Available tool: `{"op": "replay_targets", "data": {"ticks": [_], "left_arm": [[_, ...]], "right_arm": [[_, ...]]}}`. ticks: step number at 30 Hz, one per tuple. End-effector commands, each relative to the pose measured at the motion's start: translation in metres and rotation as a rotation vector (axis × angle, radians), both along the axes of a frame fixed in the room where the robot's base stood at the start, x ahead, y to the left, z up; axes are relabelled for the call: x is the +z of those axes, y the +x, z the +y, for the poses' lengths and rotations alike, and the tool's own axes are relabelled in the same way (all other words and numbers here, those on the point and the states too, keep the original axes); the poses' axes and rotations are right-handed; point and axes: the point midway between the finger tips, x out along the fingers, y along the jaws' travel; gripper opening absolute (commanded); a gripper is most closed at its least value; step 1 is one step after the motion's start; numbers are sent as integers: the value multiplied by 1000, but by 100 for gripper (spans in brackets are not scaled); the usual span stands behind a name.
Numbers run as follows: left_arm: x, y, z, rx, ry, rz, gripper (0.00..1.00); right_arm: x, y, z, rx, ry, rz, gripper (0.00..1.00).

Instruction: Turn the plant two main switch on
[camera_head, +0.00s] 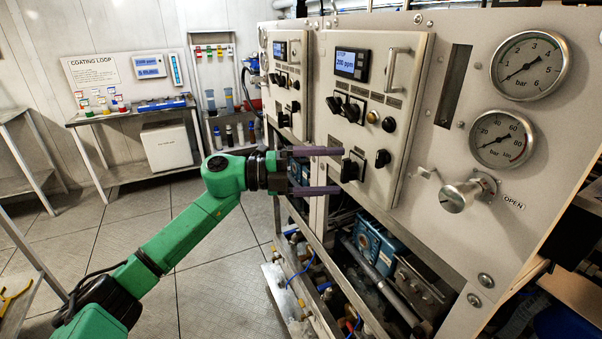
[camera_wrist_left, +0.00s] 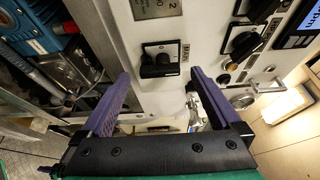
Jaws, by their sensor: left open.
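The near control panel (camera_head: 370,115) carries a black rotary switch (camera_head: 349,170) at its lower left, which I take for the plant two main switch. In the left wrist view this switch (camera_wrist_left: 160,66) is a black knob on a dark plate, beside a metal label with a "2". My left gripper (camera_head: 330,171) is open and empty, its purple fingers pointing at the panel, one above and one below the switch's height. In the left wrist view the switch lies beyond and between the fingertips (camera_wrist_left: 160,75); I see no contact. My right gripper is out of view.
Another black knob (camera_head: 382,158) sits just right of the switch. Above are a display (camera_head: 351,64), more knobs and a door handle (camera_head: 395,66). A similar panel (camera_head: 287,80) stands farther left. Two gauges (camera_head: 530,66) and a valve knob (camera_head: 460,194) are at right.

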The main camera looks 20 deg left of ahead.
Motion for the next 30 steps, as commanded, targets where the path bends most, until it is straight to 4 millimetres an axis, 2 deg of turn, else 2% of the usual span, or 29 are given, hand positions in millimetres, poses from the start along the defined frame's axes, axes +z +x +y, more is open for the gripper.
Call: {"op": "replay_targets", "data": {"ticks": [3,9,15,19,30], "left_arm": [[-8,-12,25,4,5,3,98],[-10,-41,78,2,6,5,98],[-4,-59,112,1,4,2,98],[-1,-63,118,-2,2,1,98],[0,-63,118,-1,2,0,98]], "right_arm": [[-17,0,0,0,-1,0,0],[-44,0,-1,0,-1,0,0],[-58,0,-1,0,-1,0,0],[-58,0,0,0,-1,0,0],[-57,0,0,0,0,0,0]]}}
